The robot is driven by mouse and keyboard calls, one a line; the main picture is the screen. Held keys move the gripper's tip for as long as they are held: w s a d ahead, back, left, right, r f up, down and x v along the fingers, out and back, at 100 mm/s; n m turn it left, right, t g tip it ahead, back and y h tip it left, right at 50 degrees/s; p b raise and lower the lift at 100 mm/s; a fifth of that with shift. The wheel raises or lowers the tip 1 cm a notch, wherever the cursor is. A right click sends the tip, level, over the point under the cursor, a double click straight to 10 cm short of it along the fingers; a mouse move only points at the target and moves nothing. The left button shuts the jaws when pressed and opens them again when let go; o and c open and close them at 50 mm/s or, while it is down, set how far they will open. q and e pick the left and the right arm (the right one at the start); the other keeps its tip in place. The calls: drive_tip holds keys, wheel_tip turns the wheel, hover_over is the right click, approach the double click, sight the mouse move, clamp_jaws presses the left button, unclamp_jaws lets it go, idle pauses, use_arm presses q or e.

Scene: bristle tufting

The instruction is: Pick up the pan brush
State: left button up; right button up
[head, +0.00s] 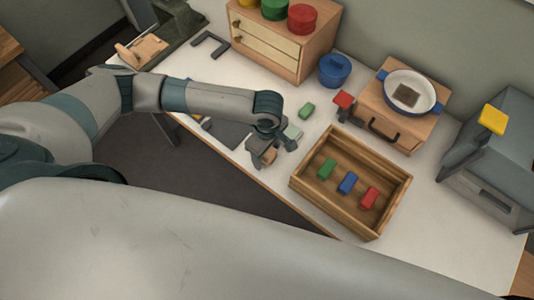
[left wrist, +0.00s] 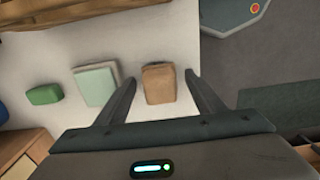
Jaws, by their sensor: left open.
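No thing is marked plainly as the pan brush; I cannot tell for certain which block it is. A small tan-brown block (left wrist: 159,84) lies on the white table between the fingers of my left gripper (left wrist: 162,80). In the head view this tan block (head: 269,156) is partly hidden by the left gripper (head: 274,149), which is low over the table's front edge. The fingers are apart, with gaps showing on both sides of the block. A pale green block (left wrist: 97,84) lies beside it, and a green block (left wrist: 44,94) lies farther left. My right gripper is not in view.
A wooden tray (head: 309,189) with green, blue and red blocks is to the right of the gripper. Behind are a blue cup (head: 334,71), a red block (head: 344,99) and a wooden box (head: 398,128) bearing a blue-rimmed pan (head: 424,85). A dark grey plate (head: 226,133) lies left.

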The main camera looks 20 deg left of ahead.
use_arm(q)
drive_tip(key=c, duration=1.2)
drive_tip(key=shift+r, duration=0.1)
drive_tip(key=shift+r, duration=0.6)
wheel_tip(320, 180, up, 9)
drive_tip(key=shift+f+b, duration=0.15)
drive_tip(key=shift+b, duration=0.9)
